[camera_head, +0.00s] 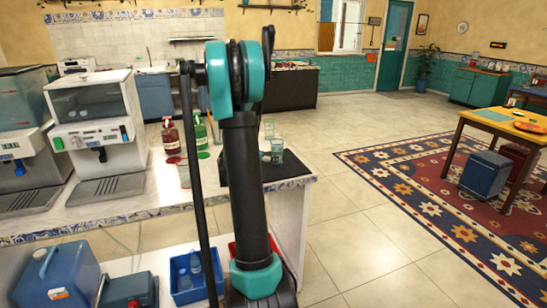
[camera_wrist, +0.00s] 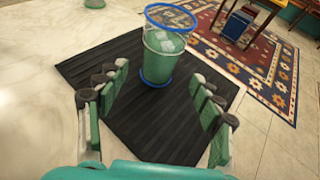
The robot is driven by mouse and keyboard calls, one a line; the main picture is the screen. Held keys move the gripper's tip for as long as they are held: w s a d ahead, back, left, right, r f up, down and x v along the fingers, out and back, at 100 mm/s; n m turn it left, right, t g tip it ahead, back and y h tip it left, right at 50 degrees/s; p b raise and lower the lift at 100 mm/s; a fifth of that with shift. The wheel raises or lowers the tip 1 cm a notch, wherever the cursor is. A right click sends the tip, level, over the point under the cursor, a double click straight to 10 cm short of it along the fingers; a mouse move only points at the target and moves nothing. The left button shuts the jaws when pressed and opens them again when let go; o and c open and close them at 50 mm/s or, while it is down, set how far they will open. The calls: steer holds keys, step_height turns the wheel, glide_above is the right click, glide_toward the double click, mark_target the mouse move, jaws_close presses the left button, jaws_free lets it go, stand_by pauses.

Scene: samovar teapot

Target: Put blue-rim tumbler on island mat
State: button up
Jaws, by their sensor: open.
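In the wrist view a clear greenish tumbler (camera_wrist: 162,62) with a blue rim and a blue ring at its base stands upright on a dark ribbed mat (camera_wrist: 140,120). It is near the mat's far edge. My gripper (camera_wrist: 160,76) is open and empty, with its fingers apart on either side of the picture and the tumbler ahead between them. No finger visibly touches it. In the head view the dark mat (camera_head: 291,170) lies at the counter's right end, partly hidden by my arm, with clear glasses (camera_head: 277,146) on it. My gripper is hidden there.
Another glass (camera_wrist: 95,3) stands on the pale counter at the wrist view's top edge. In the head view a red bottle (camera_head: 171,138), a green bottle (camera_head: 200,134) and a white drink machine (camera_head: 92,105) stand on the counter. A blue bin (camera_head: 183,282) sits below.

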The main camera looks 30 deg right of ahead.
steer(key=v, duration=0.4)
steer(key=shift+s+a+r, duration=0.15)
steer(key=shift+a, duration=0.2)
steer(key=shift+s+a, duration=0.1)
steer(key=shift+a, duration=0.05)
steer(key=s+a+f+m+y, duration=0.3)
steer(key=s+a+m, duration=0.4)
steer(key=a, duration=0.4)
steer(key=s+a+f+m+y, duration=0.4)
steer(key=s+a+m, duration=0.4)
steer(key=s+a, duration=0.2)
steer(key=s+a+f+m+y, duration=0.4)
steer(key=s+a+m, duration=0.3)
steer(key=a, duration=0.5)
steer(key=shift+s+g+y, duration=0.4)
steer(key=shift+s+y, duration=0.3)
steer(key=shift+f, duration=0.15)
